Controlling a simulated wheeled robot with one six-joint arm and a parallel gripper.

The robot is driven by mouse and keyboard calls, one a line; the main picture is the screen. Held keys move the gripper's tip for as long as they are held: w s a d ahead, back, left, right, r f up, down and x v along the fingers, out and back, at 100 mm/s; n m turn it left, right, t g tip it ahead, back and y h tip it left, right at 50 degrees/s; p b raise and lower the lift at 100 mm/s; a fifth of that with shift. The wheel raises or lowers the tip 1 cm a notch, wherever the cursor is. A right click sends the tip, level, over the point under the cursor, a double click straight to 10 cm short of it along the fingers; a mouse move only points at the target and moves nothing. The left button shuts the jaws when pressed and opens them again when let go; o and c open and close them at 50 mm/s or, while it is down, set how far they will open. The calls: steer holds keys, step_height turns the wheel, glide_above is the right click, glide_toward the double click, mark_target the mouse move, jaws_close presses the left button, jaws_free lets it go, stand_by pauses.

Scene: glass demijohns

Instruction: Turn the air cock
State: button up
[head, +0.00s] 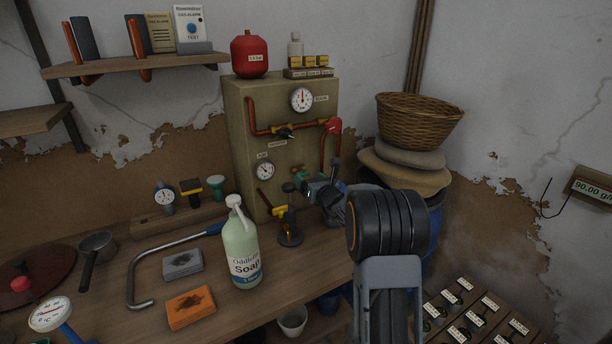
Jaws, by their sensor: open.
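A tan panel box (240,100) stands at the back of the bench with two gauges, copper pipe and valves. A black-handled valve (285,133) sits on the upper pipe. A small green fitting (300,173) sits low on the panel, beside the lower gauge (265,171). I cannot tell from the small labels which of these is the air cock. My gripper (296,187) is open in front of the lower right of the panel, close to the green fitting. My arm hides part of the panel's right edge. I cannot tell whether the gripper touches anything.
A burner-like stand (289,225) with a yellow part is just below my gripper. A soap bottle (241,248) stands in front. A bent metal tube (165,254) and an orange block (190,308) lie left. A wicker basket (418,120) is stacked at right.

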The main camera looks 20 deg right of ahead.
mark_target(302, 173)
steer(key=shift+w+a, duration=0.15)
steer(key=shift+w, duration=1.2)
steer(key=shift+c, duration=0.2)
steer(key=c, duration=0.9)
